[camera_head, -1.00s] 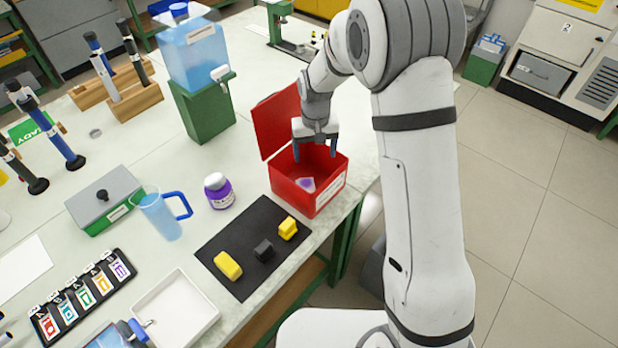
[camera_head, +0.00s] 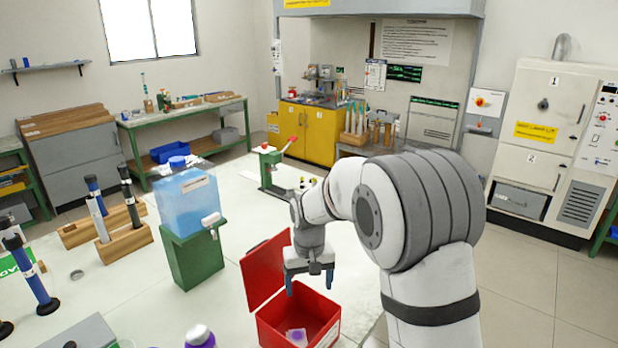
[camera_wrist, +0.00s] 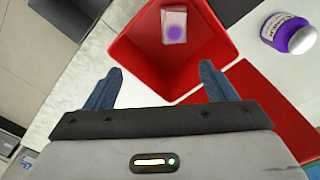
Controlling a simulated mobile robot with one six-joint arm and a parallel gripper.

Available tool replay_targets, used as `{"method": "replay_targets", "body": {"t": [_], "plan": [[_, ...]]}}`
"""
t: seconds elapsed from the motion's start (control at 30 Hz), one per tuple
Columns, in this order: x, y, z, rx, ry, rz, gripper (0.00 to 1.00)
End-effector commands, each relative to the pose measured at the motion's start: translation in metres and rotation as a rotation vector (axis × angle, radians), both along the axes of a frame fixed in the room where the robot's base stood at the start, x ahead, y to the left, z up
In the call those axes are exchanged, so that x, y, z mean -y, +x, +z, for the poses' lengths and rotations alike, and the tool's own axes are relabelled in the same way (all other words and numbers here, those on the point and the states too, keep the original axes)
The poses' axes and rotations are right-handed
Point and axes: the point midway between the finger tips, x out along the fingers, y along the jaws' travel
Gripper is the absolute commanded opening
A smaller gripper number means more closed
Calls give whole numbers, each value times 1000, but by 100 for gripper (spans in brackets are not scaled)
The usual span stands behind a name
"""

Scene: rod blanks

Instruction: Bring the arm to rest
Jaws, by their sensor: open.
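My gripper (camera_head: 309,283) is open and empty, pointing down just above the red box (camera_head: 318,318), whose lid (camera_head: 266,268) stands open at the left. In the wrist view its two blue-grey fingers (camera_wrist: 160,88) are spread apart, with the red box (camera_wrist: 140,65) beyond them. A small pale packet with a purple spot (camera_wrist: 175,27) lies inside the box, and it also shows in the head view (camera_head: 297,336). My arm reaches over the table from the right.
A blue water container (camera_head: 187,203) on a green stand (camera_head: 196,257) is left of the box. A purple-labelled jar (camera_wrist: 288,33) is near the box. A green device with a red lever (camera_head: 270,168) stands farther back. The floor (camera_head: 530,280) at right is clear.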

Motion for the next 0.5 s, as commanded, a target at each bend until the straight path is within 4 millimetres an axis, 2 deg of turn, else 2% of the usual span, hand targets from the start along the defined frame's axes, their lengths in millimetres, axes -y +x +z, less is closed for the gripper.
{"method": "replay_targets", "body": {"t": [0.03, 0.2, 0.4, 0.5], "plan": [[9, -7, 14, 16, 5, -11, 78], [50, -47, 60, 71, 18, -54, 78], [93, -109, 100, 139, 29, -108, 78], [111, -142, 112, 174, 31, -134, 78]]}}
